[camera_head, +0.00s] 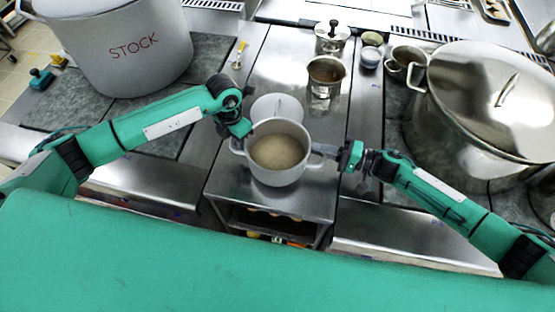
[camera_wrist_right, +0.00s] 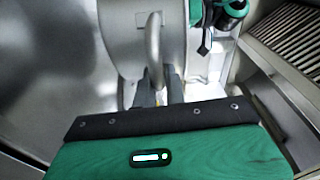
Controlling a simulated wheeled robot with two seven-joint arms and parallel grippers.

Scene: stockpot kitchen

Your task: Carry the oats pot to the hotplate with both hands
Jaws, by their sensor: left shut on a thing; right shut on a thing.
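The oats pot (camera_head: 277,177), a pale metal pot with beige contents, is at the middle of the steel counter in the head view. Its side also shows in the right wrist view (camera_wrist_right: 118,42). My left gripper (camera_head: 239,142) is shut on the pot's left handle, which the gripper partly hides. My right gripper (camera_head: 325,155) is shut on the right handle (camera_wrist_right: 154,40), with its fingers around the handle's lower part in the wrist view. The pot looks upright. I cannot tell whether it touches the counter. I cannot tell which surface is the hotplate.
A white round item (camera_head: 277,106) sits right behind the pot. A steel pot (camera_head: 325,75) and a lidded canister (camera_head: 332,38) stand further back. A big STOCK pot (camera_head: 125,50) is at left, a large lidded stockpot (camera_head: 480,100) at right. An open shelf (camera_head: 270,222) is below the counter's front.

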